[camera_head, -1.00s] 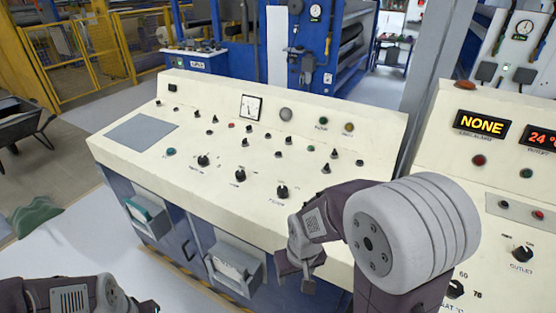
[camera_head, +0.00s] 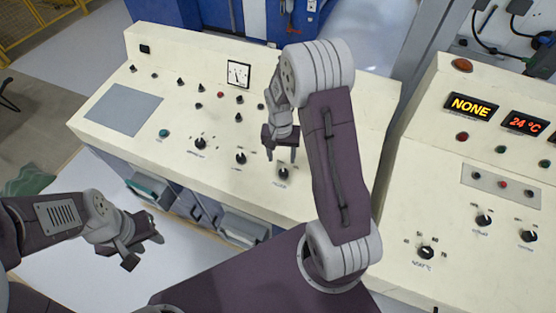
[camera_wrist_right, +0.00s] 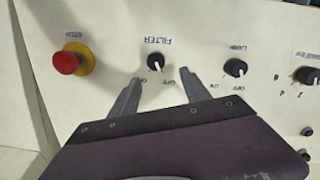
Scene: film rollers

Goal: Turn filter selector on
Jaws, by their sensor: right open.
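The filter selector (camera_head: 283,173) is a black knob on the cream console, nearest my right arm in its row. It also shows in the right wrist view (camera_wrist_right: 155,62) under an upside-down FILTER label, with small OFF and ON marks by it. Its exact pointer setting is too small to tell. My right gripper (camera_head: 282,159) is open and empty above the console, just behind the knob in the head view. In the wrist view its two fingers (camera_wrist_right: 158,80) point toward the selector, one on each side, apart from it. My left gripper (camera_head: 144,250) is open and empty, in front of the console.
The lamp selector (camera_wrist_right: 235,68) and another knob (camera_wrist_right: 307,75) stand beside the filter selector. A red stop button on a yellow base (camera_wrist_right: 70,60) is on its other side. A second console (camera_head: 420,190) with displays stands at the right.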

